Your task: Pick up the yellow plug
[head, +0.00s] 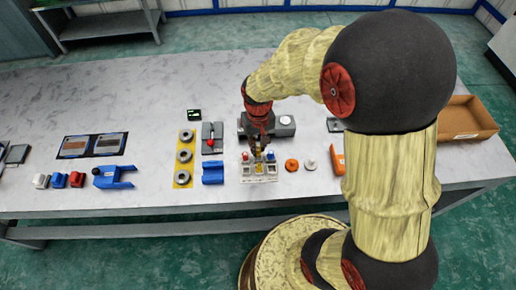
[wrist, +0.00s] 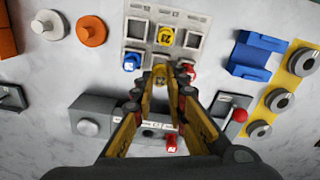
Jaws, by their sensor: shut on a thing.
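The yellow plug (wrist: 160,78) is between my fingertips in the wrist view, partly hidden by the fingers. My gripper (wrist: 161,74) is shut on it, over the edge of a light grey tray (wrist: 136,14). In the head view my gripper (head: 258,150) points down at the tray's far side (head: 245,179), and the plug is mostly hidden. A blue plug (wrist: 131,62) and a red plug (wrist: 189,71) stand on either side of the fingers. A yellow marked piece (wrist: 166,37) shows in the tray's middle square slot; I cannot tell whether the held plug touches the tray.
A grey box (wrist: 92,117) lies close behind my gripper. An orange knob (head: 291,165) and a white one (head: 310,164) are right of the tray; a blue bracket (head: 212,173) and a yellow plate with rings (head: 184,171) are left. A cardboard box (head: 466,117) stands far right.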

